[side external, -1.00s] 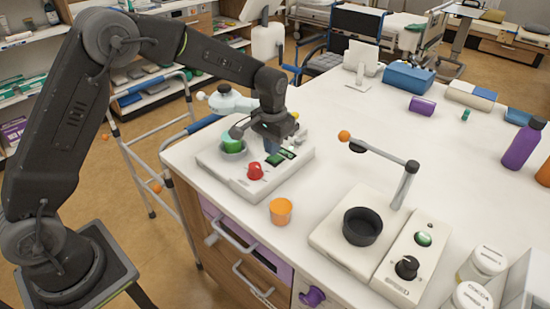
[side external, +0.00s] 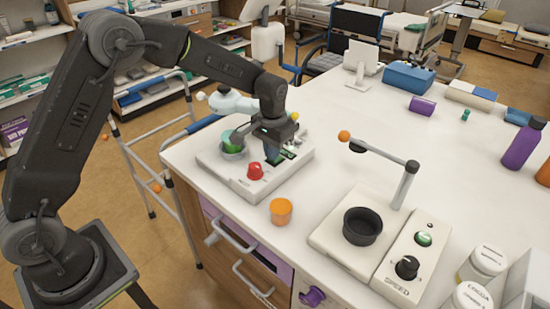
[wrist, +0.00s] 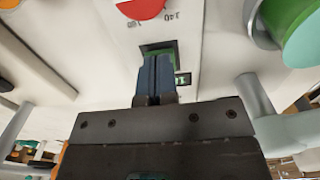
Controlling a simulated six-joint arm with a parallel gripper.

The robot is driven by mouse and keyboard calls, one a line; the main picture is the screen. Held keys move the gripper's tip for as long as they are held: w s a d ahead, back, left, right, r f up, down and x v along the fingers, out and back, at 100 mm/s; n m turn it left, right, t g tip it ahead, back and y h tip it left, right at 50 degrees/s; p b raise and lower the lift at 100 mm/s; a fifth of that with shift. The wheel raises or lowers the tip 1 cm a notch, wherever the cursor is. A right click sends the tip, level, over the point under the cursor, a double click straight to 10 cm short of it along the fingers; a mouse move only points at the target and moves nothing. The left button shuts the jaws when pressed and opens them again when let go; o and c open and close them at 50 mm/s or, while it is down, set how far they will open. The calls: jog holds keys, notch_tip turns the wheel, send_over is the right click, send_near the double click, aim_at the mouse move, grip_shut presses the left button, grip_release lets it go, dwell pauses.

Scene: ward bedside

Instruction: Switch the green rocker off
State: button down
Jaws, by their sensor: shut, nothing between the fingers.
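The green rocker (wrist: 158,47) sits in a dark recess on the panel of the white machine (side external: 235,182). In the wrist view it shows just beyond my fingertips, and the fingers hide part of it. My gripper (wrist: 157,60) is shut and empty, with its blue fingertips at the rocker. In the side view my gripper (side external: 271,158) points down at the panel behind the red knob and covers much of the rocker. I cannot tell whether the tips touch the rocker or which way it is tipped.
The red knob (side external: 255,171) stands close to the rocker, and a green cup (side external: 232,143) is on the machine's left. An orange cup (side external: 281,211) is in front. A second machine (side external: 333,237) with a black bowl stands to the right. The table's middle is clear.

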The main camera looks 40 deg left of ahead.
jog(key=shift+f, duration=0.45)
jog(key=shift+r, duration=3.55)
jog(key=shift+s+r, duration=0.2)
jog(key=shift+r, duration=0.15)
jog(key=s+a+r+t, duration=0.1)
jog(key=s+r+t, duration=0.1)
jog(key=s+r, duration=0.6)
jog(key=s+a+r+t, duration=0.15)
jog(key=s+r, duration=0.35)
jog(key=s, duration=0.7)
jog(key=s+f+t, duration=0.2)
jog(key=s, duration=0.6)
jog(key=shift+s+d, duration=0.2)
jog(key=shift+s, duration=0.2)
